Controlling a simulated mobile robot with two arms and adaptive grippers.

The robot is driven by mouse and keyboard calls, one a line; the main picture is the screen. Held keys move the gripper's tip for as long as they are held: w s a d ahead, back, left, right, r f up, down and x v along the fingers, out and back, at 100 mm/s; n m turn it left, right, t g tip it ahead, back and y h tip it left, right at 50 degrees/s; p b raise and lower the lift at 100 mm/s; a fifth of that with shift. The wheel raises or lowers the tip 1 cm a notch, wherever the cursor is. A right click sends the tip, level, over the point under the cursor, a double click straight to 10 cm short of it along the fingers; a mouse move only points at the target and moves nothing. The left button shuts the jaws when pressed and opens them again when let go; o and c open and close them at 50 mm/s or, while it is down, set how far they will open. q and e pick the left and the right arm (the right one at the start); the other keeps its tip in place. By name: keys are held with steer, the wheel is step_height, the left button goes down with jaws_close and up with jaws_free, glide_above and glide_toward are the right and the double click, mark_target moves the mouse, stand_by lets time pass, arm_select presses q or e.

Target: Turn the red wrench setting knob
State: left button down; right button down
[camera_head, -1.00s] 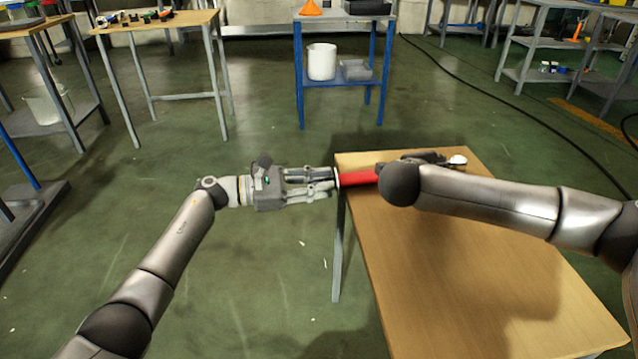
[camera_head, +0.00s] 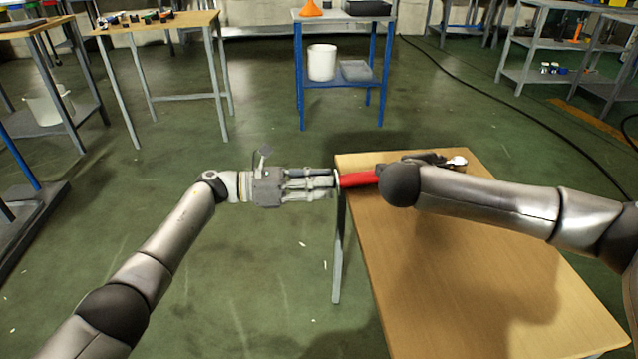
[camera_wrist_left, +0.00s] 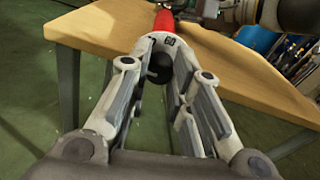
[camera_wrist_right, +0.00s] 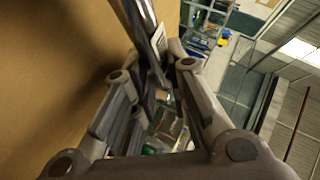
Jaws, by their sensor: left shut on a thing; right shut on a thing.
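The red wrench's handle (camera_head: 358,179) lies level over the table's far left corner. Its setting knob (camera_wrist_left: 166,43), a pale ring end with a "60" mark, shows in the left wrist view in front of the red handle (camera_wrist_left: 163,20). My left gripper (camera_head: 329,182) is shut on the knob end, just off the table's left edge. My right gripper (camera_head: 435,161) is shut on the wrench's metal shaft (camera_wrist_right: 145,38), seen in the right wrist view with a pale label beside it. My right wrist hides the middle of the wrench in the head view.
The wooden table (camera_head: 460,265) is bare in front of my right arm. A blue-framed cart (camera_head: 342,84) with a white bucket (camera_head: 321,62) stands behind. Another wooden table (camera_head: 155,24) stands at the back left. Open floor lies left of the near table.

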arm_select(q)
steer(key=c, duration=1.3)
jaws_free()
steer(key=a, duration=1.2)
steer(key=shift+s+r, duration=0.25)
steer(key=shift+r, duration=0.05)
arm_select(e)
steer(key=c, duration=1.3)
jaws_free()
